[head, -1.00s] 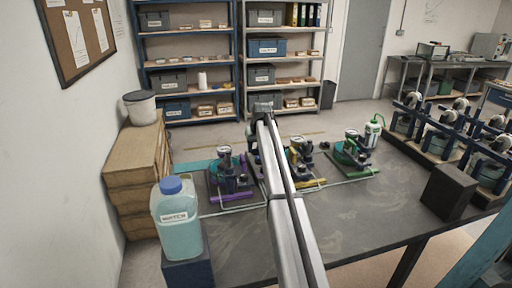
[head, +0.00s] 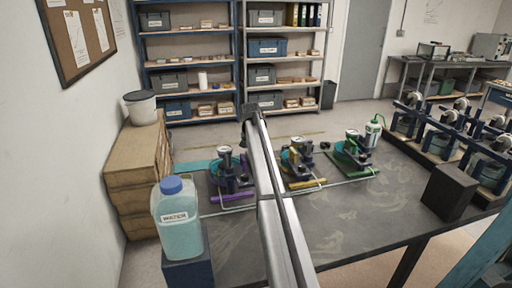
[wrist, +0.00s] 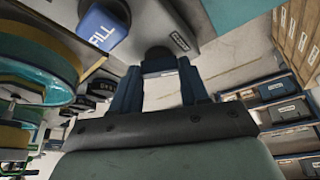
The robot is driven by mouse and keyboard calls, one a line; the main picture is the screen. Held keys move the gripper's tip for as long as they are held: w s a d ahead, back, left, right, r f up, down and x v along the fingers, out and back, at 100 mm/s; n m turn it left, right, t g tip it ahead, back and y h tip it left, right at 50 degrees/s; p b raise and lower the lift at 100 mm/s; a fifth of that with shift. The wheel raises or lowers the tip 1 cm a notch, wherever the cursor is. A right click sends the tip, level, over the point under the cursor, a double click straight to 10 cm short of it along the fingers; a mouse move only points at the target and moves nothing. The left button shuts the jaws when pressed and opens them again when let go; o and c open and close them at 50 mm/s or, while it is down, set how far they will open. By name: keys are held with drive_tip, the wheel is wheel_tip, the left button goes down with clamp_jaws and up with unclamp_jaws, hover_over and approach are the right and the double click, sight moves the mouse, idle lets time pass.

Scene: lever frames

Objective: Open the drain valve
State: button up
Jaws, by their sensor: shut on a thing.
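In the wrist view my gripper (wrist: 160,68) has its two dark blue fingers closed in at the top centre. They are shut on a dark grey rounded piece (wrist: 158,53), mostly hidden between the tips; I cannot tell for certain that it is the drain valve's handle.
A purple-trimmed unit (head: 228,175), a yellow-trimmed unit (head: 299,165) and a green-trimmed unit (head: 352,153) stand on the dark table (head: 345,225). A water jug (head: 177,222) is at front left, a black block (head: 449,192) at right. The table's front middle is clear.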

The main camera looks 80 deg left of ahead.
drive_tip(key=shift+m, duration=0.8)
drive_tip(key=shift+t+h, duration=0.3)
drive_tip(key=o, duration=1.1)
drive_tip(key=shift+c, duration=0.2)
drive_tip(key=v, duration=1.3)
drive_tip(key=shift+d+r, duration=0.2)
drive_tip(key=shift+r, duration=0.1)
drive_tip(key=shift+s, duration=0.1)
drive_tip(key=shift+c, duration=0.2)
